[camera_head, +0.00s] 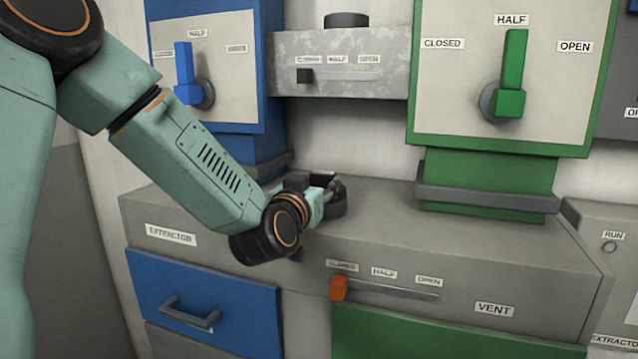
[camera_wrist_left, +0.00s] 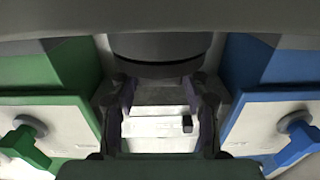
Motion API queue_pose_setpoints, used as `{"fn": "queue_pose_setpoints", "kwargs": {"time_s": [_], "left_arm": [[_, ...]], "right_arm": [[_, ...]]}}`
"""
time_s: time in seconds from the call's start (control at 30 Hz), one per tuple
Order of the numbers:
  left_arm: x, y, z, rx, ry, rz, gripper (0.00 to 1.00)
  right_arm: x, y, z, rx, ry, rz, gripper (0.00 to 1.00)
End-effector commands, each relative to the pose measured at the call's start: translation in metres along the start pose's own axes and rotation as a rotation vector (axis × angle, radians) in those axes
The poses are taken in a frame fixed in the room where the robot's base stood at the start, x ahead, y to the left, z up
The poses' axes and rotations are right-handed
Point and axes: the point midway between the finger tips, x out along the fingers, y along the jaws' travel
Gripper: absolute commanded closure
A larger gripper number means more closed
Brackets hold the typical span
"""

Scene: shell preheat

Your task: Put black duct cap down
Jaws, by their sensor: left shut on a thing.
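The black duct cap (camera_head: 339,206) is a dark round piece at the top of the grey vent housing, behind its front edge. My left gripper (camera_head: 334,188) reaches in from the left and is shut on it. In the left wrist view the cap (camera_wrist_left: 160,48) is a dark cylinder between the two fingers. The cap looks very close to the housing top; I cannot tell whether it touches. My gripper and wrist hide part of it. My right gripper is not in view.
The grey housing (camera_head: 440,245) has an orange slider (camera_head: 339,288) at CLOSED and clear top surface right of the cap. Behind stand a blue lever panel (camera_head: 222,70), a grey slider box (camera_head: 335,50) with a dark round top piece (camera_head: 346,19), and a green lever panel (camera_head: 455,85).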

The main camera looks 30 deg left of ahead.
Motion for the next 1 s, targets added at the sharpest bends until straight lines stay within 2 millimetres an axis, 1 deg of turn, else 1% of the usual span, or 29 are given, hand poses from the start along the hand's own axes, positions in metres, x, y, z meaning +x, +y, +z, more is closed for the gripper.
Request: {"fn": "queue_pose_setpoints", "kwargs": {"time_s": [0.17, 0.2, 0.43, 1.0], "left_arm": [[0.0010, 0.0000, 0.0002, 0.001, 0.003, 0.000, 0.92], [0.0008, 0.0001, 0.0007, 0.001, 0.001, 0.000, 0.51], [0.0008, 0.0001, -0.0001, 0.001, 0.002, 0.000, 0.31], [0.0012, 0.0003, -0.0013, 0.001, 0.002, 0.001, 0.31]], "right_arm": [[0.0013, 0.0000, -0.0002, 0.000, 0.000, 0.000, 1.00], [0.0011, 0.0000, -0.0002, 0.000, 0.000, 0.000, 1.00], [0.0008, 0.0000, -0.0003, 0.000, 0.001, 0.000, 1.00], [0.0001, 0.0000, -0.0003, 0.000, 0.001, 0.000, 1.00]]}}
